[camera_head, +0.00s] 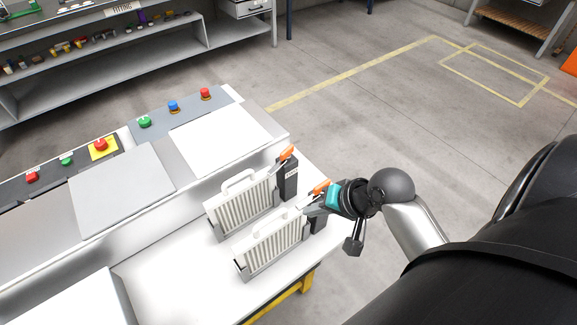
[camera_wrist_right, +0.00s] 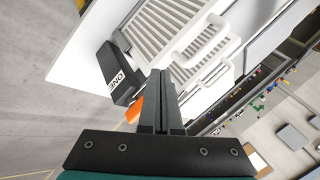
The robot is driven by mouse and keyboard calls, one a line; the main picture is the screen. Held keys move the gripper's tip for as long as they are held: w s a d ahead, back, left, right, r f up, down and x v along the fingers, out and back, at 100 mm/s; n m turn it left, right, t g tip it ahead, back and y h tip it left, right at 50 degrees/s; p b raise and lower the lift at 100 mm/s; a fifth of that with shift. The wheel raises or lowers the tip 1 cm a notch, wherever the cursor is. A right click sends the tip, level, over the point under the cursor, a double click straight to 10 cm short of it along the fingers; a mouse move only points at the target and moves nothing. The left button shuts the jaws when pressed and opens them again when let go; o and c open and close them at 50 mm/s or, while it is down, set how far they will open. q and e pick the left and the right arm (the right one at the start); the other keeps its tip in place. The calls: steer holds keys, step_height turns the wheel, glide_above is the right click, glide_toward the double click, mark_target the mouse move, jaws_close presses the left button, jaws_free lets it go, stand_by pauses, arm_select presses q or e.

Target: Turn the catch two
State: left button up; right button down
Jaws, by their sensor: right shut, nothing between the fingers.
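In the head view two white slatted panels with loop handles, a far one (camera_head: 238,207) and a near one (camera_head: 270,247), stand side by side on the white table. Each has a dark block with an orange-tipped catch at its right end: a far catch (camera_head: 287,153) and a near catch (camera_head: 320,187). My right gripper (camera_head: 309,209) is shut and empty, beside the near catch; contact is unclear. In the right wrist view its closed fingers (camera_wrist_right: 160,76) stand beside a dark block marked ONE (camera_wrist_right: 117,72) and an orange lever (camera_wrist_right: 134,110). A label TWO is not readable. My left gripper is not seen.
A console with coloured buttons (camera_head: 173,106) and flat plates (camera_head: 122,189) lies behind the panels. A shelf with small parts (camera_head: 100,55) stands at the back left. The floor (camera_head: 350,120) right of the table is open, with yellow lines.

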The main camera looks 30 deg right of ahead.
mark_target(281, 159)
steer(key=w+d+r+m, duration=0.1)
steer(key=d, duration=0.1)
steer(key=w+d+m+t, duration=0.1)
steer(key=d+m, duration=0.1)
steer(key=w+d+r+m+t, duration=0.1)
steer(key=d+m, duration=0.1)
steer(key=shift+w+r, duration=0.3)
steer(key=shift+r, duration=0.05)
steer(key=shift+w+d+r+m, duration=0.15)
steer(key=shift+d+m, duration=0.1)
steer(key=shift+m, duration=0.05)
steer(key=shift+w, duration=0.15)
steer(key=shift+w+a+f+b, duration=0.2)
steer(key=shift+w+a+f, duration=0.4)
steer(key=shift+w+f, duration=0.85)
steer(key=shift+w+a+f+b, duration=0.2)
steer(key=shift+w+a+f, duration=0.5)
steer(key=shift+w, duration=1.3)
steer(key=shift+w+a+f+b, duration=0.2)
steer(key=shift+w+a+f, duration=0.3)
steer(key=shift+w+f, duration=1)
steer(key=shift+w+a+r, duration=0.1)
steer(key=shift+w+r, duration=0.2)
steer(key=shift+r, duration=0.05)
